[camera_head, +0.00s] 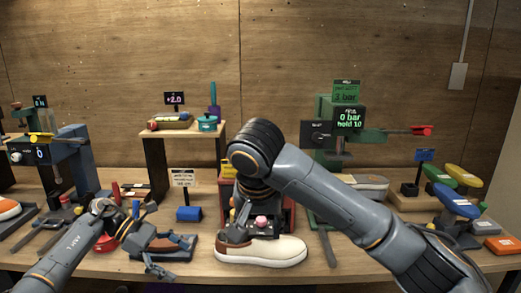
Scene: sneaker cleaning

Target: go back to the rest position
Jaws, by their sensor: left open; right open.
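A cream sneaker with a white sole (262,253) stands on the workbench at the front middle. My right gripper (240,232) is open and hangs at the sneaker's brown upper end, in front of a red box-like stand (291,218). Whether it touches the shoe cannot be told. My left gripper (152,264) is open, low over the front of the bench.
A small shelf (170,133) holds a teal pot (207,123). A green machine (324,140) with a "0 bar" display stands behind my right arm, a blue machine (75,160) at left. The bench is crowded.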

